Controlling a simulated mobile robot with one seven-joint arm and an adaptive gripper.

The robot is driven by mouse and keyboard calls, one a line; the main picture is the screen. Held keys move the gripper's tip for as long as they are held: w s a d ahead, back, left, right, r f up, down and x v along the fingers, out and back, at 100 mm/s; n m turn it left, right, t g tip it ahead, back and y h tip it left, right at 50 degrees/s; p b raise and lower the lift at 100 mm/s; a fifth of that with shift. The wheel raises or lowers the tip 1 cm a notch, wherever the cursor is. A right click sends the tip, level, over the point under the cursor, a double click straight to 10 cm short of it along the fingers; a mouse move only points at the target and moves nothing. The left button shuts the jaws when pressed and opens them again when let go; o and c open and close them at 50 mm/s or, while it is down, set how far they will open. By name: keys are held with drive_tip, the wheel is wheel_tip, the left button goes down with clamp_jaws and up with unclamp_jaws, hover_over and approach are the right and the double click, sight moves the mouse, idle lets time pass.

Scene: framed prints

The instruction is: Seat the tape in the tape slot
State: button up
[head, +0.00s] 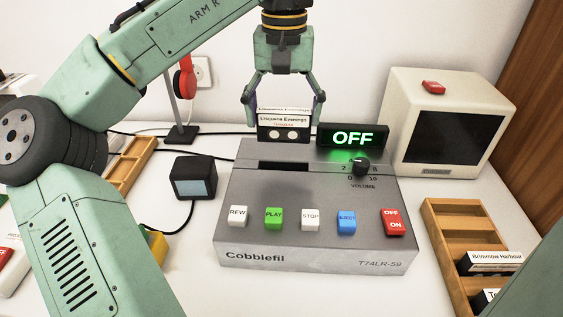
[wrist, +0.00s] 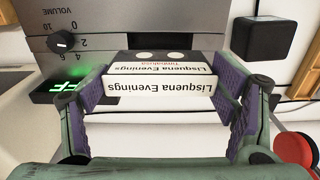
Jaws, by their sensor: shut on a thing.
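My gripper (head: 284,108) is shut on a cassette tape (head: 284,131) labelled "Lisquena Evenings", with a finger at each end. In the wrist view the tape (wrist: 160,84) sits between the purple finger pads of my gripper (wrist: 166,100).
A lit green "OFF" display (head: 353,137) and a volume knob (head: 361,167) are right of the slot. Several buttons (head: 311,218) line the front. A small screen box (head: 193,178), a cream monitor (head: 440,118) and a wooden tape rack (head: 440,225) stand around the player.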

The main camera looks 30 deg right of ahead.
sight(284, 154)
wheel_tip(284, 154, down, 10)
drive_tip(key=shift+r, duration=0.25)
drive_tip(key=o, duration=1.3)
drive_tip(key=shift+r, duration=0.15)
wheel_tip(284, 154, up, 12)
drive_tip(key=shift+f, duration=0.1)
